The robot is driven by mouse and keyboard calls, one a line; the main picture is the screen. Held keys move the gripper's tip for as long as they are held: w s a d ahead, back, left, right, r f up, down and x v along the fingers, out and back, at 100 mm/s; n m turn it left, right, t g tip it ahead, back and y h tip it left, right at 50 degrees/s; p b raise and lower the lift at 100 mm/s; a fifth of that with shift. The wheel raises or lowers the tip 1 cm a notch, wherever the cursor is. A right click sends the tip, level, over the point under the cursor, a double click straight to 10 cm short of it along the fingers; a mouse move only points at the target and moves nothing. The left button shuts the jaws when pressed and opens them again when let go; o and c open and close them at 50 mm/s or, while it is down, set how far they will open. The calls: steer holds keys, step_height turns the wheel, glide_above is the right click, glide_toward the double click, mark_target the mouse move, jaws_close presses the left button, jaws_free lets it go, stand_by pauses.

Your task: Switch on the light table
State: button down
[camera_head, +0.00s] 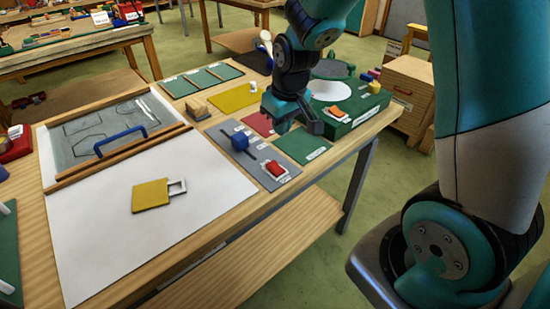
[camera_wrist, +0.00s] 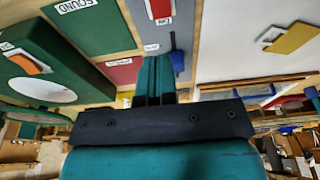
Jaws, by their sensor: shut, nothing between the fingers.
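The large white panel (camera_head: 150,205) lies flat on the wooden table; I take it for the light table, and no glow stands out on it. A red rocker switch (camera_head: 275,168) in a white frame sits on a grey plate (camera_head: 262,153) beside it, with a blue knob (camera_head: 240,141). The switch also shows at the top of the wrist view (camera_wrist: 160,8). An orange rocker (camera_head: 336,112) sits on a green box with a white disc (camera_head: 330,90). My gripper (camera_head: 297,122) is shut and empty, above the plate and near the box.
A yellow piece with a small frame (camera_head: 152,194) lies on the white panel. A grey board with a blue handle (camera_head: 120,140) lies behind it. Green mats (camera_head: 202,80), a yellow sheet (camera_head: 234,97) and a wooden block (camera_head: 197,108) lie farther back. A wooden cabinet (camera_head: 405,95) stands beyond.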

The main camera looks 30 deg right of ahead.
mark_target(274, 165)
steer(key=f, duration=0.4)
steer(key=w+f+p, duration=0.1)
steer(key=f, duration=0.3)
steer(key=w+f+p, duration=0.1)
steer(key=f, duration=0.3)
steer(key=shift+w+a+f, duration=0.15)
steer(key=shift+a, duration=0.05)
